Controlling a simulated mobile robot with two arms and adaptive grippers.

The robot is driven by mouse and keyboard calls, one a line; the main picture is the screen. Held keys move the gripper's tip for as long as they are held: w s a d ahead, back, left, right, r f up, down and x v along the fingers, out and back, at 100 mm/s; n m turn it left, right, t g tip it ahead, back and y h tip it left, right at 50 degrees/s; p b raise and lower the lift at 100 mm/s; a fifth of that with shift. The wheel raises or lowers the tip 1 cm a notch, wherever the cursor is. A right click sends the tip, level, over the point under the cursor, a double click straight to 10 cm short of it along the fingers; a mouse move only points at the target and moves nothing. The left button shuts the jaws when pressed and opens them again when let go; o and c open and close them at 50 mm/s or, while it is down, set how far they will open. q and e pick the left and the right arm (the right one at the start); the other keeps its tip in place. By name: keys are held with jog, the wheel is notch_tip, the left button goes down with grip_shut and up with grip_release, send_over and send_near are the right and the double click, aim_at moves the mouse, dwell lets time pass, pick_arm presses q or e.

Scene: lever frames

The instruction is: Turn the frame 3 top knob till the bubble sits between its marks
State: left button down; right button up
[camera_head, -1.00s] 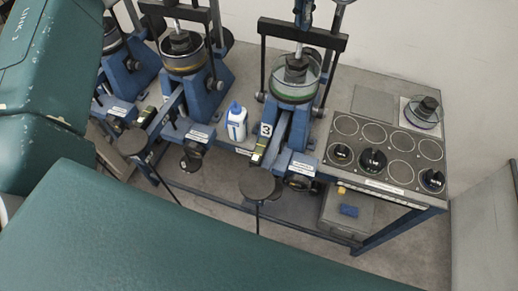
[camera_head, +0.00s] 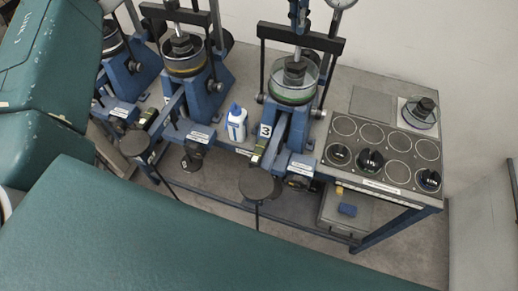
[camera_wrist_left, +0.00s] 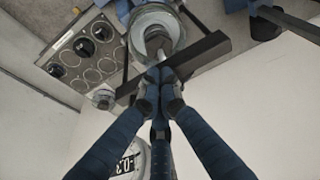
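Frame 3, with its label "3" (camera_head: 265,131), is the rightmost blue lever frame on the bench. Its black crossbar (camera_head: 325,42) spans two rods above a round clear cell with a green ring (camera_head: 292,93). A small level (camera_head: 259,153) sits near the label; its bubble is too small to make out. The blue fingers of my left gripper (camera_head: 300,22) come down from the top edge onto the crossbar's middle. In the left wrist view the fingertips (camera_wrist_left: 160,78) are close together at the crossbar (camera_wrist_left: 180,70). They hide the top knob and any grip on it. My right gripper is out of view.
A dial gauge (camera_head: 342,2) stands close to my left gripper and shows large in the left wrist view (camera_wrist_left: 128,162). Another lever frame (camera_head: 185,60) stands to the left. A white bottle (camera_head: 236,123) stands between them. A panel with black weights (camera_head: 385,155) lies right.

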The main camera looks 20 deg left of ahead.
pick_arm(q)
jog(key=shift+s+a+f, duration=0.3)
jog(key=shift+a+f, duration=0.05)
jog(key=shift+f, duration=0.05)
dwell(0.4)
notch_tip(320, 180, up, 6)
jog(key=p, duration=0.4)
jog(key=shift+r+p, duration=0.25)
jog(key=shift+p, duration=0.05)
jog(key=shift+w+d+f, duration=0.1)
jog(key=shift+w, duration=0.1)
jog(key=d+f+n+t+y+b, duration=0.2)
jog(key=f+n+b, duration=0.4)
jog(key=b, duration=0.6)
jog(key=shift+s+d+y+b, duration=0.2)
jog(key=shift+d+y+b, duration=0.2)
jog(key=shift+d, duration=0.25)
